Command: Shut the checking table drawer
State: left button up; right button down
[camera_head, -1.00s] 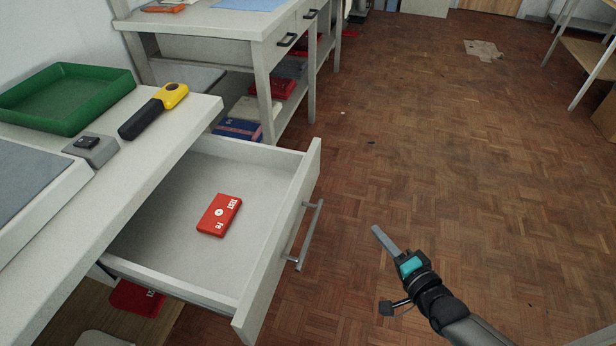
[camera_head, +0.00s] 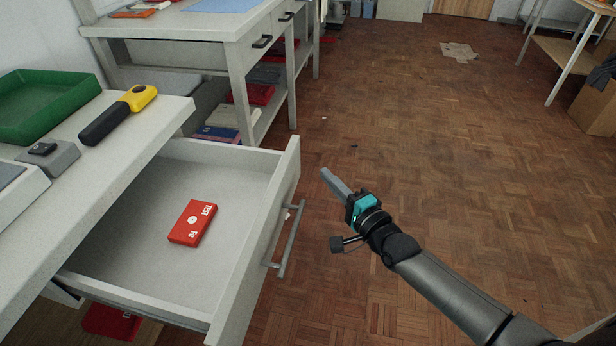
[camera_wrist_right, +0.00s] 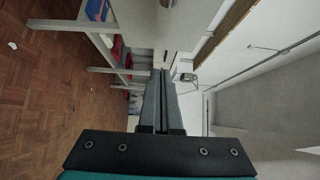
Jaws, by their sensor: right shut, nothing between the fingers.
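The checking table drawer (camera_head: 255,240) stands pulled far out of the white table (camera_head: 100,165) at the left of the head view. Its front panel carries a grey bar handle (camera_head: 290,240). A red box (camera_head: 192,222) lies flat inside the drawer. My right gripper (camera_head: 325,174) is shut and empty, out over the floor to the right of the drawer front and apart from the handle. Its closed fingers (camera_wrist_right: 164,100) also show in the right wrist view. My left gripper is not in view.
On the tabletop are a green tray (camera_head: 50,105), a yellow and black tool (camera_head: 118,115) and a grey device (camera_head: 45,158). A second white table (camera_head: 215,25) with drawers and shelves stands behind. The parquet floor (camera_head: 430,160) to the right is open.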

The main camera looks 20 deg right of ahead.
aim_at(298, 162)
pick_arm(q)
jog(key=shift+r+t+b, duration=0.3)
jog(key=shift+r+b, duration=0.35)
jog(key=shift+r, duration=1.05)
pick_arm(e)
jog(key=shift+w+a, duration=1.8)
